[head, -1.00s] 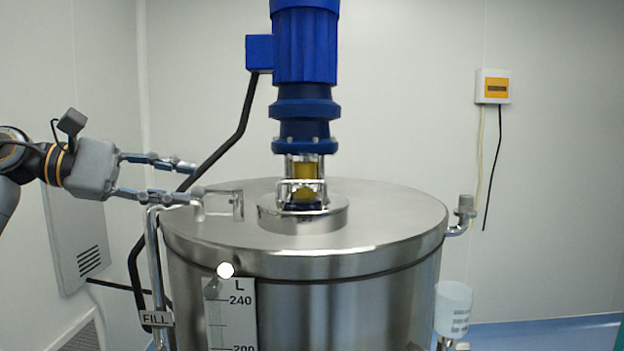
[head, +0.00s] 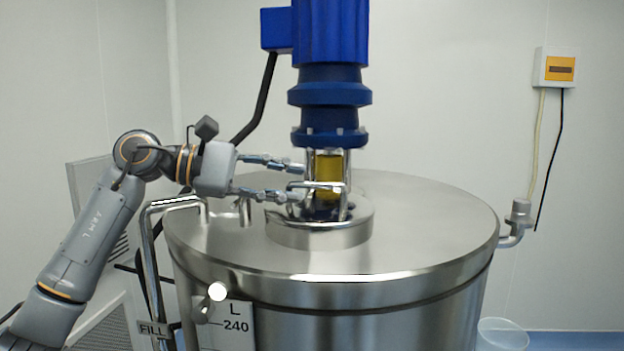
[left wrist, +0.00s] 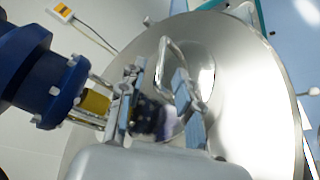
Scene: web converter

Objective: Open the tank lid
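The tank lid (head: 430,215) is a round, shiny steel disc lying flat and closed on the steel tank (head: 380,315). A bent metal bar handle (head: 318,186) shows at the lid's central hub, in front of the yellow coupling. My left gripper (head: 297,181) reaches in from the left above the lid, beside the hub, with its two fingers apart. In the left wrist view, the bar handle (left wrist: 178,52) shows as a loop between the spread fingers of the left gripper (left wrist: 159,98). I cannot tell whether they touch it. My right gripper is not in view.
The blue mixer motor (head: 330,95) stands over the lid's centre, close to my left fingers. A second metal bar (head: 225,208) and a fill pipe (head: 150,225) are at the lid's left edge. A pipe fitting (head: 518,220) sticks out at right. The lid's right side is clear.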

